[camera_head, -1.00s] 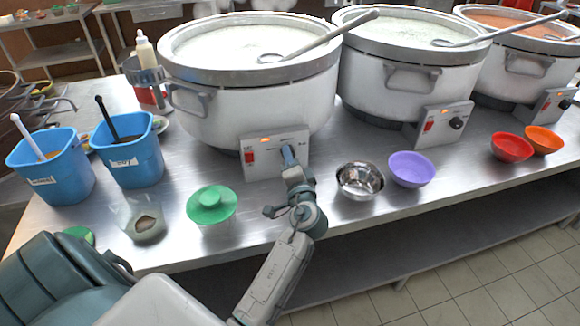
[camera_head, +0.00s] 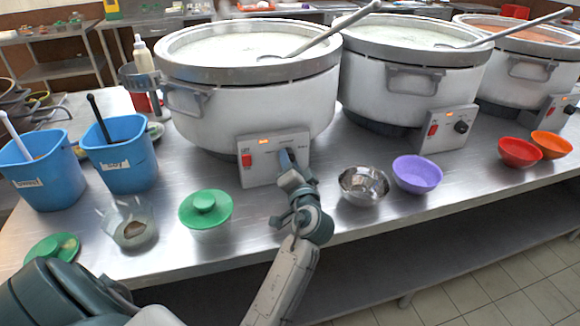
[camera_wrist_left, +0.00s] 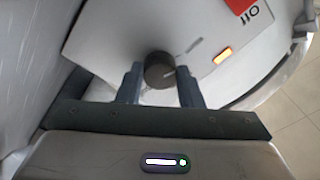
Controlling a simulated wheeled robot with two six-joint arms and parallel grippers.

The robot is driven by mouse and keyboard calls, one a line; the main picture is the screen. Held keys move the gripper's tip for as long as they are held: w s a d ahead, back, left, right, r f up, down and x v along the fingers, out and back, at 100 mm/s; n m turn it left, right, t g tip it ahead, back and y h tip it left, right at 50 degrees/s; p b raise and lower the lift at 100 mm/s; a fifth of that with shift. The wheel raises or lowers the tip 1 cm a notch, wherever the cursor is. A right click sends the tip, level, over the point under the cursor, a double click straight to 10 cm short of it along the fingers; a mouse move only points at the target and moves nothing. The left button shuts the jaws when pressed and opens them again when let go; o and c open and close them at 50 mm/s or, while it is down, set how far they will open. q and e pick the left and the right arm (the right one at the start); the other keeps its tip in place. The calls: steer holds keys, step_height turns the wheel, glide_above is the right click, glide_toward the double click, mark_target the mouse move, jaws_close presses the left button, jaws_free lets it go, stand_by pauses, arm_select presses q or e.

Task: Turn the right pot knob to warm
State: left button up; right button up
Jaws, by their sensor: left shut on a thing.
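My left gripper (camera_head: 288,160) is at the control panel (camera_head: 258,168) of the pot (camera_head: 225,105) at the left of the head view. It is shut on that panel's dark round knob (camera_wrist_left: 159,70), one finger on each side in the left wrist view. The gripper hides this knob in the head view. The panel has a red switch (camera_head: 247,160) and a lit orange light (camera_head: 264,142). A middle pot (camera_head: 375,85) has its own knob (camera_head: 461,127). A pot with orange contents (camera_head: 515,80) stands farthest right, its knob (camera_head: 570,109) near the picture's edge. My right gripper is out of view.
On the steel table, a green lid (camera_head: 205,202) is left of my arm; a metal bowl (camera_head: 364,186) and purple bowl (camera_head: 417,174) are right of it. Red (camera_head: 519,152) and orange (camera_head: 551,145) bowls stand farther right. Two blue tubs (camera_head: 122,155) stand at left.

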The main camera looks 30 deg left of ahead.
arm_select(q)
steer(key=shift+f, duration=0.2)
steer(key=o, duration=1)
steer(key=shift+r, duration=0.15)
